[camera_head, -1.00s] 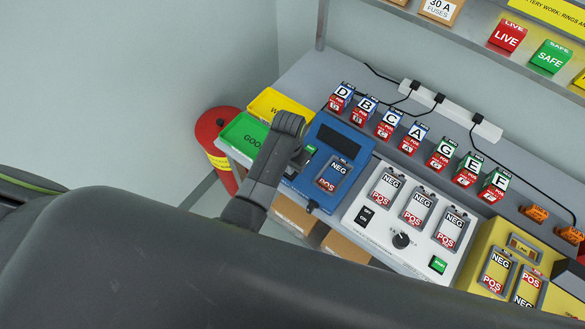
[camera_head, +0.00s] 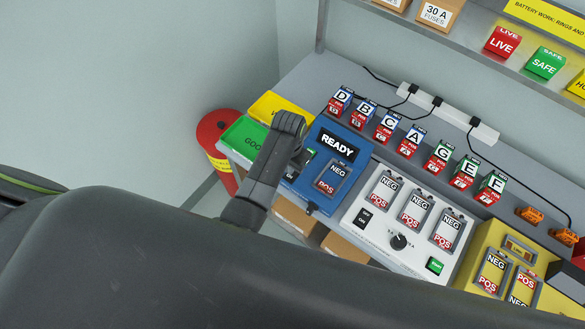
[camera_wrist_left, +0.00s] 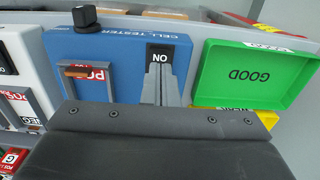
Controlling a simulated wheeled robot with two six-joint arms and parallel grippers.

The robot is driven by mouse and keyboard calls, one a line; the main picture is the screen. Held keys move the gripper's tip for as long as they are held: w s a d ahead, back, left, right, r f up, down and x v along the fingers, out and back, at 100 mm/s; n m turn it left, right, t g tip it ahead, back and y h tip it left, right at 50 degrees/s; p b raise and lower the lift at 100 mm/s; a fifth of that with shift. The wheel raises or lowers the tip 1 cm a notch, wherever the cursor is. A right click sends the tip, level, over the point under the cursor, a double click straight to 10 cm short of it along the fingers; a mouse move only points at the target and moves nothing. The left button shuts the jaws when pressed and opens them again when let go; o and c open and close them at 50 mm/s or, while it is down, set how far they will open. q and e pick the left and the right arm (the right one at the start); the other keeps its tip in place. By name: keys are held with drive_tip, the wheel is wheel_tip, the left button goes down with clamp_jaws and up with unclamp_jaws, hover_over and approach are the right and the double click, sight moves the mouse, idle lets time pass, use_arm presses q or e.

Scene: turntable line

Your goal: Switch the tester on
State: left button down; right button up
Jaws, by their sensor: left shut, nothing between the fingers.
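The tester is a blue box (camera_head: 352,145) at the middle of the bench in the head view, marked CELL TESTER in the left wrist view (camera_wrist_left: 120,45). Its display (camera_head: 337,145) is lit and reads READY. A black rocker switch (camera_wrist_left: 160,54) with white ON lettering sits at the tester's edge, beside the green tray. My left gripper (camera_wrist_left: 163,74) is shut and empty, its fingertips right at the switch and covering part of it. In the head view my left gripper (camera_head: 299,156) partly hides the switch area. My right gripper is not in view.
A green GOOD tray (camera_wrist_left: 211,75) and a yellow tray (camera_head: 268,103) stand beside the tester. A white unit (camera_head: 375,222) with several bays and a yellow unit (camera_head: 480,262) stand to the right. Several lettered cells line the back. A red bin (camera_head: 213,128) stands on the floor at left.

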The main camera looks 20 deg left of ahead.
sight(289, 176)
use_arm(q)
wheel_tip(289, 176, up, 4)
drive_tip(key=shift+r, duration=0.1)
idle(0.4)
idle(0.5)
